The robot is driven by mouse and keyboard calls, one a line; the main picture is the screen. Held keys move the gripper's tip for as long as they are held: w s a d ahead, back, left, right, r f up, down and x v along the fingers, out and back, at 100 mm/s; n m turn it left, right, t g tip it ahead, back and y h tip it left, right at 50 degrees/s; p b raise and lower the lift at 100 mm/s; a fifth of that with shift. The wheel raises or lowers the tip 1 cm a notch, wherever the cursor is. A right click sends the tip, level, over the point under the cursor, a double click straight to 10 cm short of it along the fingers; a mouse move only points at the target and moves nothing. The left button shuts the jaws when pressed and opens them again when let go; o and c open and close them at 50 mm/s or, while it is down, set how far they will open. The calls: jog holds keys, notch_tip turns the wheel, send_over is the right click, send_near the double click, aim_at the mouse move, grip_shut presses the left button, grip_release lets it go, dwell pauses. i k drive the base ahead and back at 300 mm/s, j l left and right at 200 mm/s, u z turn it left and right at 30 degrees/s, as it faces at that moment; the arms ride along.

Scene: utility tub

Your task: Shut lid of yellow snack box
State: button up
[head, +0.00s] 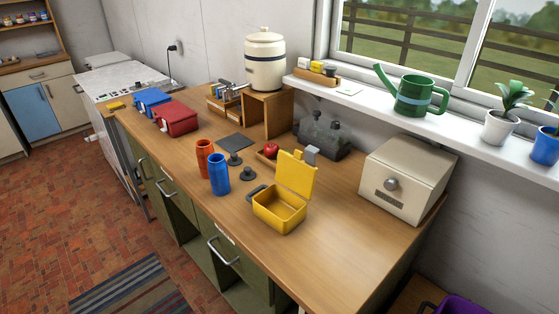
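The yellow snack box (280,222) stands on the wooden counter, right of the middle in the head view. Its lid (297,172) is open and stands up, leaning a little back, along the box's far right side. The inside of the box looks empty. A grey piece, perhaps a latch (311,154), shows at the lid's upper right edge. A dark grey handle (256,191) sticks out at the box's left side. My gripper is not in view.
A blue jar (219,174) and an orange jar (205,158) stand left of the snack box. A small tray with a red item (271,150) is behind it. A cream bread bin (405,178) stands at right. The counter in front of the bin is clear.

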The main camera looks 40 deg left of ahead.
aim_at(295, 174)
jog(key=u, duration=1.65)
jog(key=i+j+z, duration=0.35)
jog(key=j, duration=0.15)
